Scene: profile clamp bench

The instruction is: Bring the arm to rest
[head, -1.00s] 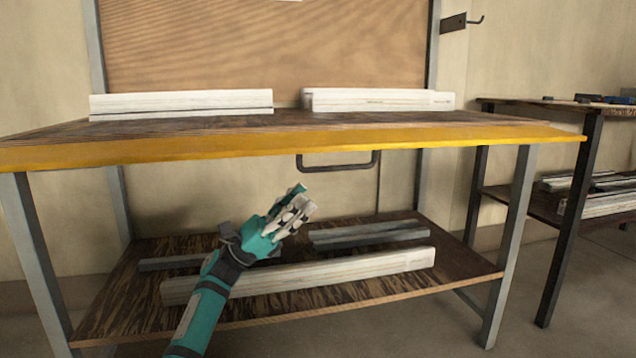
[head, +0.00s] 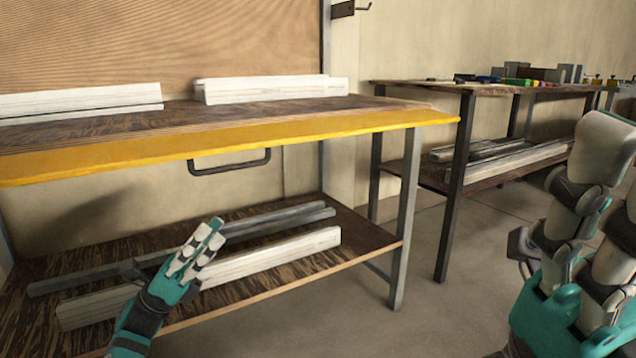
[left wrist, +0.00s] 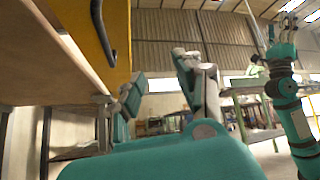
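My left gripper (head: 210,240) is low in front of the bench, over the view of its lower shelf, pointing up and right. Its two fingers stand apart with nothing between them; they also show in the left wrist view (left wrist: 160,85). My right arm is raised close to the camera at the right edge of the head view, with white and teal parts of its gripper (head: 585,220) large and partly cut off. My right arm also stands upright at the right of the left wrist view.
More profiles lie on the lower shelf (head: 345,250). A second table (head: 420,88) stands to the right. Open floor (head: 450,260) lies between that table and my right arm.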

